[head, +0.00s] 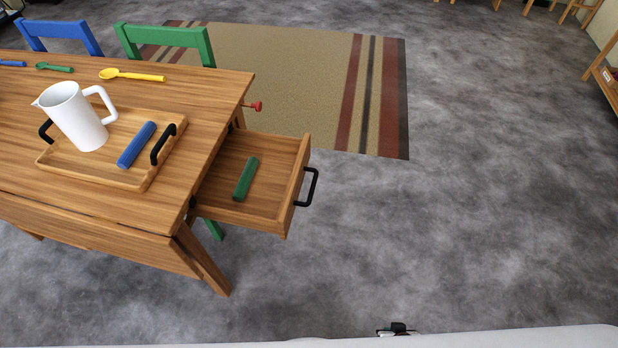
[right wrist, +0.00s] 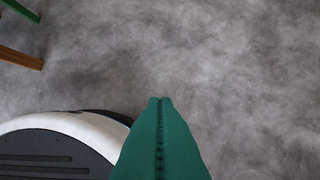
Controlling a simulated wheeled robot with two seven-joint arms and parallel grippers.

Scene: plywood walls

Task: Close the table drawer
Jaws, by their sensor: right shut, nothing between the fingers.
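The wooden table (head: 215,95) stands at the left in the head view. Its drawer (head: 297,180) is pulled out from the table's right end and stands open. A black bar handle (head: 311,187) is on the drawer's front. A green block (head: 246,179) lies inside the drawer. My right gripper (right wrist: 160,100) shows in the right wrist view with its green fingers together, empty, above bare grey floor. It is away from the drawer. My left gripper is in neither view.
On the table are a tray (head: 150,178) with a white pitcher (head: 75,115) and a blue block (head: 136,145), plus spoons. Blue (head: 58,35) and green (head: 165,42) chairs stand behind it. A rug (head: 290,80) lies beyond. Floor right of the drawer is clear.

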